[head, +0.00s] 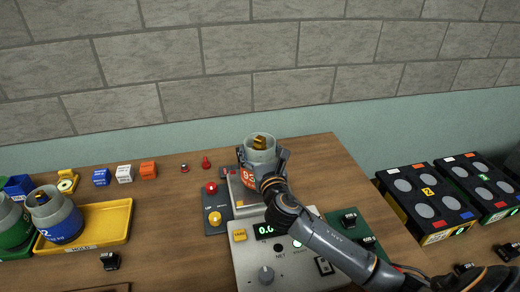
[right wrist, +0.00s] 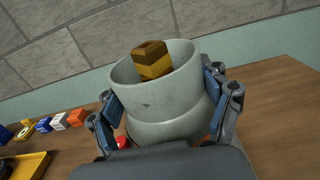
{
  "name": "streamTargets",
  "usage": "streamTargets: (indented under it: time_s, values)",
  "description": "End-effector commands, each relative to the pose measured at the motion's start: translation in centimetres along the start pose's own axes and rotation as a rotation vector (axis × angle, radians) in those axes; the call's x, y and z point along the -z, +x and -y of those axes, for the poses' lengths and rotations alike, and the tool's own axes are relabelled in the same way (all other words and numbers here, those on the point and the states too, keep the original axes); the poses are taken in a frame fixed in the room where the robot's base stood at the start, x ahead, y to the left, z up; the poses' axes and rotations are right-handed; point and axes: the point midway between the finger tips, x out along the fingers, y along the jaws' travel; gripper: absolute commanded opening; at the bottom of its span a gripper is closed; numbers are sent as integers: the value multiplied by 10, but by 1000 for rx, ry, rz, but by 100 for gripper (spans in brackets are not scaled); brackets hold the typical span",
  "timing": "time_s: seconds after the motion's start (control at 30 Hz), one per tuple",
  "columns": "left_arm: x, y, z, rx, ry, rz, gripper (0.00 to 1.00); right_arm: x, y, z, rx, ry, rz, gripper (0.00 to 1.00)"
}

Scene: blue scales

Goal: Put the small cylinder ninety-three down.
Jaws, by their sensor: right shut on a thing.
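The small cylinder (head: 258,158) is grey with an orange-red label that reads 93, and a yellow-brown block shows in its open top. My right gripper (head: 264,172) is shut on it, and the right wrist view shows the cylinder (right wrist: 160,103) upright between the two fingers (right wrist: 165,112). The cylinder is over the far part of the grey scale (head: 245,262). Its base is hidden, so I cannot tell whether it touches the scale's plate. The scale's green display (head: 265,229) seems to read 0.0. My left gripper is not in view.
A yellow tray (head: 118,222) with a blue cylinder (head: 60,222) is at the left. Blue, white and orange blocks (head: 148,170) line the back. A dark panel (head: 213,221) with red and yellow knobs adjoins the scale. Black battery-like boxes (head: 428,203) stand at the right.

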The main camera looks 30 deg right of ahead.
Motion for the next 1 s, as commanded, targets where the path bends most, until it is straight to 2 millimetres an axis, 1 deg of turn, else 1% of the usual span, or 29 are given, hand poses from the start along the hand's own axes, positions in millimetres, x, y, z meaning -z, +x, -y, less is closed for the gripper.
streamTargets:
  time_s: [0.03, 0.07, 0.1, 0.13, 0.57, 0.67, 0.73, 1.0]
  values:
    - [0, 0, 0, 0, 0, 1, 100, 1, 0, 0, 0, -1, -1, 84]
    - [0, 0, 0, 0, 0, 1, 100, 1, 0, 0, 0, -1, -1, 90]
    - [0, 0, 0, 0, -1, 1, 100, 1, 0, 0, 0, -1, -1, 98]
    - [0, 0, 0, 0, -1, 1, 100, 1, 0, 0, 0, -1, -1, 100]
    - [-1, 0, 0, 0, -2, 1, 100, -1, -2, 0, -1, 0, -2, 100]
    - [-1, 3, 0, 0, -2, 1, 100, 0, -14, 0, -3, -1, -1, 100]
    - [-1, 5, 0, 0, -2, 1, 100, 1, -26, 0, -3, -1, -1, 100]
    - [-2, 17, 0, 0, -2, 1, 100, 2, -85, 0, -4, -2, -3, 100]
